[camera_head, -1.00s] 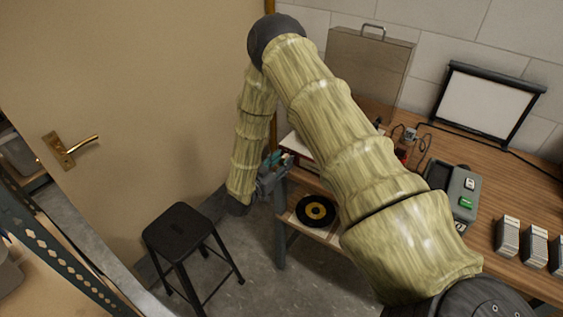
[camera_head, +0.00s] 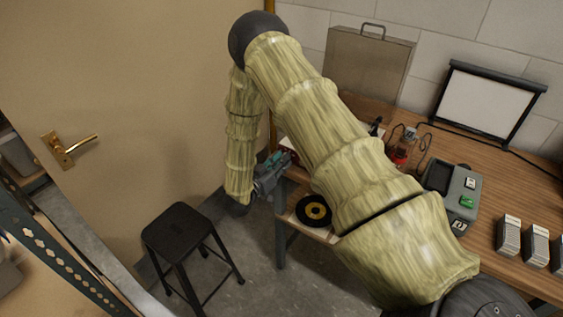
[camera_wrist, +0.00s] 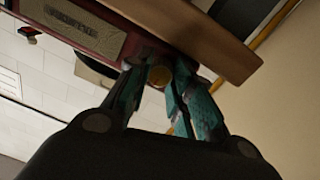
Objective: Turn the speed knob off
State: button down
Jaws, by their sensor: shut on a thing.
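My gripper (camera_wrist: 165,76) has teal fingers and is shut on a small round brownish knob (camera_wrist: 158,77) in the wrist view. The knob sits close to a dark red device (camera_wrist: 82,28) with a pale panel. In the head view my gripper (camera_head: 279,164) is at the left end of the wooden bench, beside the red device (camera_head: 289,147), which is mostly hidden behind my arm. The knob and its markings cannot be made out in the head view.
A black stool (camera_head: 177,229) stands left of the bench, in front of the door (camera_head: 140,110). A grey box with a green button (camera_head: 464,190) and a case (camera_head: 368,65) are on the bench (camera_head: 500,190).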

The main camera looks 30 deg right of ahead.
jog(key=c, duration=1.2)
grip_release()
jog(key=shift+c, duration=0.2)
jog(key=shift+a, duration=0.15)
jog(key=v, duration=1.1)
jog(key=shift+a, duration=0.4)
jog(key=shift+s, duration=0.1)
